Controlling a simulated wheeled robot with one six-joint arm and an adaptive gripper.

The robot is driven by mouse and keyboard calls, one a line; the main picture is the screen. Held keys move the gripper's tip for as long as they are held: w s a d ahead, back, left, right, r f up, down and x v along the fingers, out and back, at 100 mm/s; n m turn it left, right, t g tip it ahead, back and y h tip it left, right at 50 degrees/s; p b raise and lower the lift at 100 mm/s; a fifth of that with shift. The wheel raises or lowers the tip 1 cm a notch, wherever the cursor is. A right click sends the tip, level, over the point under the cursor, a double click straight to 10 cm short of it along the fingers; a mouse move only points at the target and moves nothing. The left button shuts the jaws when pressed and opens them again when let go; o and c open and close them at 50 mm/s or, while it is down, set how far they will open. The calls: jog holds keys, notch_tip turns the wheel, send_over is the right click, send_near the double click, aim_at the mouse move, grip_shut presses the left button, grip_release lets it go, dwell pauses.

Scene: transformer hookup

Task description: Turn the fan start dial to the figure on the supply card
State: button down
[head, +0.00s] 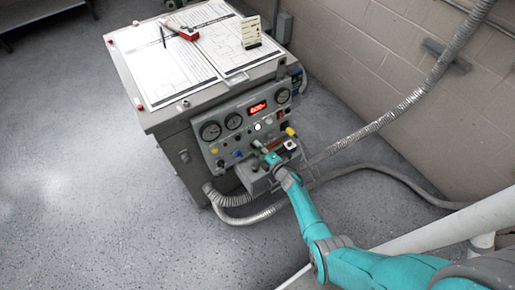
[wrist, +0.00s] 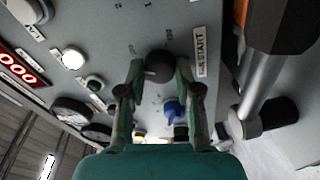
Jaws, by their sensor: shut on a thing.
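The fan start dial (wrist: 158,66) is a dark round knob on the grey panel, beside a white label (wrist: 201,50) ending in START. Small printed marks surround it; I cannot read them all. My gripper (wrist: 159,76) is shut on the dial, one green finger on each side. In the head view my gripper (head: 265,152) is at the lower part of the panel (head: 222,157) and hides the dial. A small upright card (head: 251,32), likely the supply card, stands on the cabinet top; its figures are too small to read.
The panel carries a red lit display (head: 257,107), a white lamp (wrist: 73,59), several gauges (head: 210,130) and a blue knob (wrist: 175,111). An orange and black handle (wrist: 270,30) is close on the right. Papers (head: 165,65) and a red tool (head: 180,30) lie on top. Hoses (head: 340,143) run right.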

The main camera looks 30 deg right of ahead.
jog(key=m+h, duration=0.1)
jog(key=m, duration=0.5)
jog(key=m+h, duration=0.1)
jog(key=m, duration=0.5)
jog(key=shift+a+f+t, duration=0.1)
jog(key=shift+t, duration=0.2)
jog(key=c, duration=0.8)
grip_release()
jog(key=shift+s, duration=0.1)
jog(key=shift+s+a+r, duration=0.1)
jog(key=shift+s+r, duration=0.05)
jog(key=shift+s, duration=2.85)
jog(key=shift+s+r, duration=0.15)
jog(key=shift+s, duration=2.8)
